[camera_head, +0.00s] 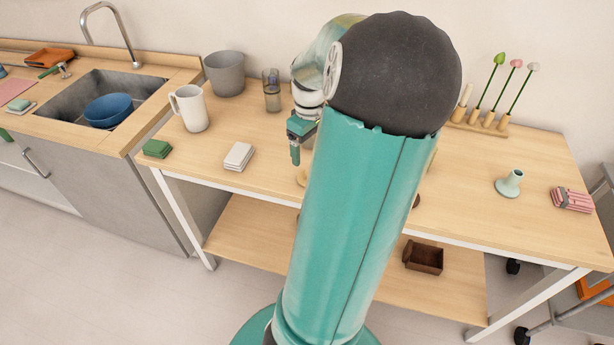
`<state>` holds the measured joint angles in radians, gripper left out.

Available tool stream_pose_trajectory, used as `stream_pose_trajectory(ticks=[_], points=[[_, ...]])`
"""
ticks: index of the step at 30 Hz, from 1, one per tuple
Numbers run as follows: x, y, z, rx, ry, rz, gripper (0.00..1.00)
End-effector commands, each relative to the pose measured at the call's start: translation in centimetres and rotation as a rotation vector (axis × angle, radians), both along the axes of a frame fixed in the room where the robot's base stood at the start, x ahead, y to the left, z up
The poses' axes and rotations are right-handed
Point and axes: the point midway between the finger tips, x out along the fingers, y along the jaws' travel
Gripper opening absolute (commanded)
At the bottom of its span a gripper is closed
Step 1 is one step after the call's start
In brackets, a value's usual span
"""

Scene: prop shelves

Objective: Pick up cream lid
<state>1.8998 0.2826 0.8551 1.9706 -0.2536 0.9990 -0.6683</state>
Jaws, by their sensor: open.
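My gripper (297,150) hangs above the wooden table, left of my big teal arm link. Its jaws are open and one fingertip shows clearly; the other side is partly hidden by my arm. A small tan rounded piece (301,177) peeks out beside my arm, just below the gripper. I cannot tell whether it is the cream lid, as most of it is hidden. No other lid shows clearly.
On the wooden table (470,185) stand a white pitcher (191,108), a grey bucket (225,73), a glass jar (271,92), a white block (238,156), a green block (157,149) and a pale green vase (509,184). Flower holders (482,122) stand behind.

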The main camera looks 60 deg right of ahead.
Motion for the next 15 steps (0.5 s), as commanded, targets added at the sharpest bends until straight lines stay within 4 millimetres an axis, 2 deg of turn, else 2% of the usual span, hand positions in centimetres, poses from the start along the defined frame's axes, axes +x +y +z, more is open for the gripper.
stream_pose_trajectory(ticks=[3, 6, 15], points=[[0.0, 0.1, -2.5, 0.006, -0.002, 0.002, 0.82], [-0.1, 0.0, -3.9, 0.003, -0.001, 0.000, 0.82], [0.1, -0.1, -6.4, 0.004, -0.002, -0.002, 0.82]])
